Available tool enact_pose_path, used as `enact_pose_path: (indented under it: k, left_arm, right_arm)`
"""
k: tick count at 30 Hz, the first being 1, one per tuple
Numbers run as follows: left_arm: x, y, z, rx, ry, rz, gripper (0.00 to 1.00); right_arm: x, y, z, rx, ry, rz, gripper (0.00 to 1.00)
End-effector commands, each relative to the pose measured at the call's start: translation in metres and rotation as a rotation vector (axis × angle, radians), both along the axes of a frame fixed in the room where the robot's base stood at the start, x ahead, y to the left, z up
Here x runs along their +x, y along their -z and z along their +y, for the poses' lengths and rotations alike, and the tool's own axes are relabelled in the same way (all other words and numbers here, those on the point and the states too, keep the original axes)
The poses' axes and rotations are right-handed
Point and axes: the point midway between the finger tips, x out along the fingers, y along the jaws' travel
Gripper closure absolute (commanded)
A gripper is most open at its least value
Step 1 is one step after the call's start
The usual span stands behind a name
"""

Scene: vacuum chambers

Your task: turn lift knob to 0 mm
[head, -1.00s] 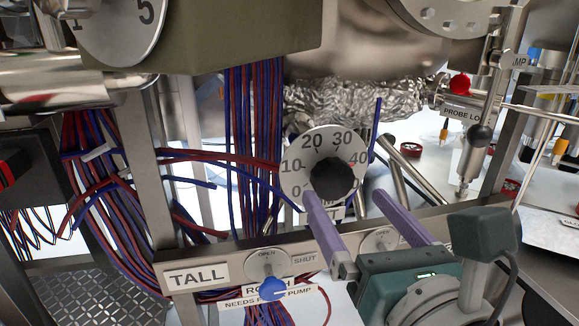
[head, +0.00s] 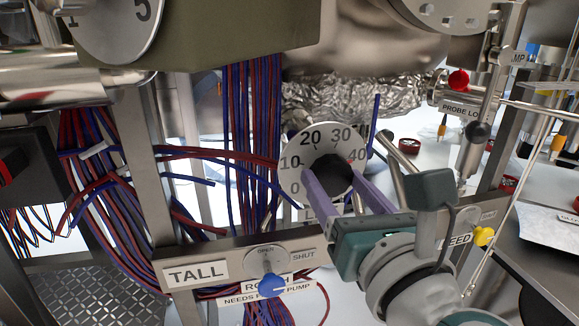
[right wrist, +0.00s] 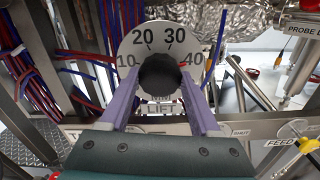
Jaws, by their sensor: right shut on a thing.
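The lift knob (head: 334,168) is black and round, in front of a white dial (head: 299,150) marked 0, 10, 20, 30 and 40. My right gripper (head: 331,177) has its two purple fingers on either side of the knob and is shut on it. The right wrist view shows the same knob (right wrist: 160,76) between the fingers, with a LIFT label (right wrist: 161,110) below the dial. My left gripper is not in view.
A frame rail below the dial carries a TALL label (head: 196,274), a blue ROUGH valve knob (head: 272,285) and a yellow FEED knob (head: 484,236). Red and blue cable bundles (head: 254,150) hang left of the dial. A foil-wrapped part (head: 300,98) sits behind it.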

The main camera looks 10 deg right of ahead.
Motion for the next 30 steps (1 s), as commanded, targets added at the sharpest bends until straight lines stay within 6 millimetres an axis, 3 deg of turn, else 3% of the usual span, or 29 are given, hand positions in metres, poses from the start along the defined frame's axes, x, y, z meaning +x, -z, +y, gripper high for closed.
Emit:
enact_pose_path:
  k: [1, 11, 22, 30]
  left_arm:
    - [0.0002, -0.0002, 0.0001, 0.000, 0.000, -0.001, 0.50]
    - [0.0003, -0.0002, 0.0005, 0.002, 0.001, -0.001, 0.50]
    - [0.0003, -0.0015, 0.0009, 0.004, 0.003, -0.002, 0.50]
    - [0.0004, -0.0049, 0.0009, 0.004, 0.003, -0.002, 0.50]
  right_arm:
    - [-0.0001, 0.0000, 0.0000, 0.000, 0.000, 0.000, 0.55]
    - [-0.0001, 0.0000, 0.0000, 0.000, 0.000, 0.000, 0.92]
    - [-0.0001, -0.0004, 0.0000, -0.062, 0.000, -0.002, 0.92]
    - [-0.0002, -0.0005, 0.0002, -0.252, -0.001, -0.008, 0.92]
